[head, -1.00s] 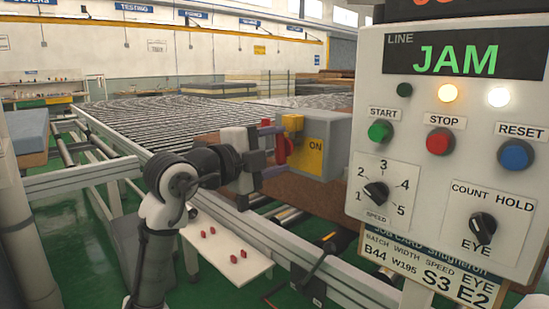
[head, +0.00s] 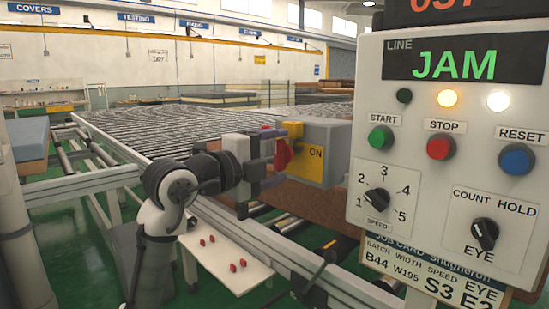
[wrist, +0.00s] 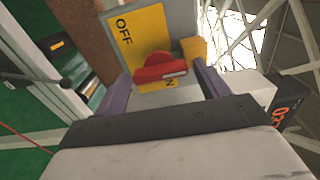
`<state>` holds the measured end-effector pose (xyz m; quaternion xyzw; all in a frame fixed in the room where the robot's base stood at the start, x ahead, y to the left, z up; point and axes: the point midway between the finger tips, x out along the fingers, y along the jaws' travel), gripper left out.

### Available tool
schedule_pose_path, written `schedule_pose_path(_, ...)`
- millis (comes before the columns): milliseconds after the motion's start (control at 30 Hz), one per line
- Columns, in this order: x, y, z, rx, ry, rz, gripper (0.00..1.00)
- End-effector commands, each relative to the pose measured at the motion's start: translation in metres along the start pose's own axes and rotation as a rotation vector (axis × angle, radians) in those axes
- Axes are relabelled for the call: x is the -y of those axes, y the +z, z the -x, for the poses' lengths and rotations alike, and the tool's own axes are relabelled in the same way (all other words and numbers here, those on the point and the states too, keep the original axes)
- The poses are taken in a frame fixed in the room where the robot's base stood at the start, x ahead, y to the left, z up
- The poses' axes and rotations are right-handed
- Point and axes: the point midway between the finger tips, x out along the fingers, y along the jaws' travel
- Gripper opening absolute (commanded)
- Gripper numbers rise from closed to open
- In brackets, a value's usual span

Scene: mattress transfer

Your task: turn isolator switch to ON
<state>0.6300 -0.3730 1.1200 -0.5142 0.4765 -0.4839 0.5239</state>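The isolator switch is a grey box (head: 335,136) with a yellow plate (head: 308,164) and a red handle (head: 283,155). In the wrist view, the red handle (wrist: 160,68) lies crosswise in the picture. The plate's OFF label (wrist: 124,32) is above it, and the ON label is mostly hidden by the handle. My gripper (head: 276,158) is at the front of the switch. In the wrist view, the fingers of my gripper (wrist: 162,88) are apart, one on each side of the handle, with visible gaps. I cannot tell whether the fingertips reach handle depth.
A control panel (head: 415,205) with a JAM display and several buttons and knobs stands close on the right. A roller conveyor (head: 130,130) runs behind my arm. A white shelf (head: 235,272) with several small red pieces is below. A yellow block (head: 292,129) sits beside the handle.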

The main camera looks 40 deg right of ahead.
Motion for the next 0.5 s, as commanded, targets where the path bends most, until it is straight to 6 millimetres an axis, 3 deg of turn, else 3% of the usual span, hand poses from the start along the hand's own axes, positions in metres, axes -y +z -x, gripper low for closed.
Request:
schedule_pose_path(333, 0.0, 0.001, 0.001, 0.001, -0.002, 0.002, 0.8)
schedule_pose_path(500, 0.0, 0.001, 0.019, 0.003, -0.004, 0.002, 0.8)
